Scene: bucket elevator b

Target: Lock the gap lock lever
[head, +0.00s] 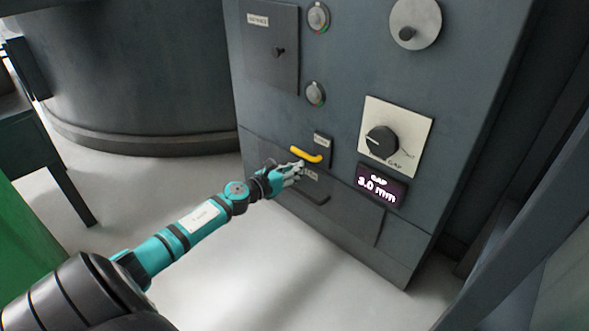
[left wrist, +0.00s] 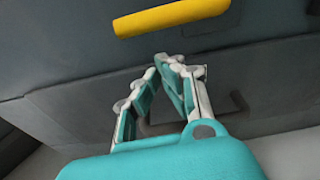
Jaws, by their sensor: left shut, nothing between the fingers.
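The yellow lock lever (head: 306,155) sits on the dark grey cabinet, below and left of the gap dial. It lies nearly level, its right end slightly lower. It also shows at the top of the left wrist view (left wrist: 170,16), beyond and above the fingertips. My left gripper (head: 299,167) is shut and empty, just below the lever. In the left wrist view its fingertips (left wrist: 168,60) come together, apart from the lever in the picture. Whether they touch the cabinet I cannot tell. My right gripper is not in view.
The black gap knob (head: 382,141) is on a pale plate, above a display (head: 380,185) reading 3.0 mm. A dark handle (head: 308,192) is on the panel below my gripper. A round grey vessel (head: 140,75) stands left. Pale floor is open in front.

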